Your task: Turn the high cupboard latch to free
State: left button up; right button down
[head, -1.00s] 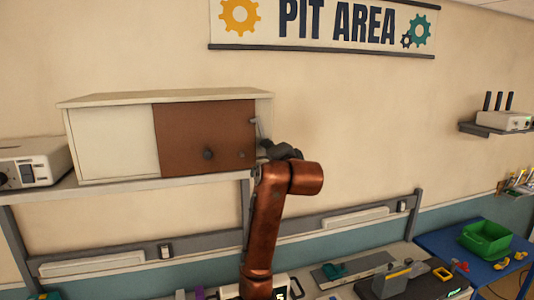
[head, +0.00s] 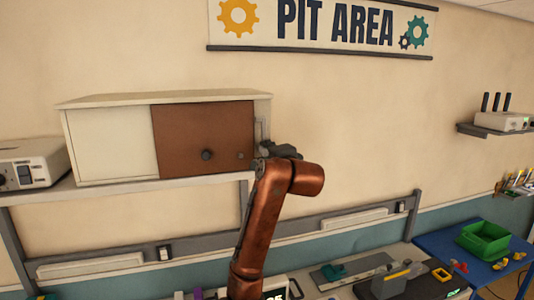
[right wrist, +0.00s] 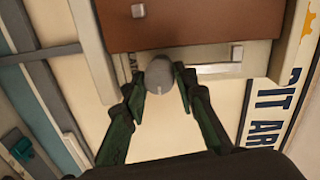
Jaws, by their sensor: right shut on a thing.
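The high cupboard (head: 108,145) sits on the wall shelf in the head view, with a pale left panel and a brown door (head: 185,140). The latch is at its right edge. The pale latch bar (head: 262,128) stands about upright there. In the right wrist view the bar (right wrist: 222,68) runs sideways from a round grey latch knob (right wrist: 159,76). My right gripper (right wrist: 160,88) is shut on this knob, one finger on each side. In the head view the right gripper (head: 266,151) partly hides the knob. My left gripper is out of view.
A pale device (head: 30,165) stands left of the cupboard. Below are a workbench with tools and a green bin (head: 484,239) on a blue table.

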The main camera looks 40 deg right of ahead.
jog(key=c, duration=1.6)
grip_release()
jog(key=shift+s+d, duration=0.1)
jog(key=shift+o, duration=0.3)
jog(key=f+v, duration=0.1)
jog(key=v, duration=1.1)
jog(key=shift+r, duration=0.5)
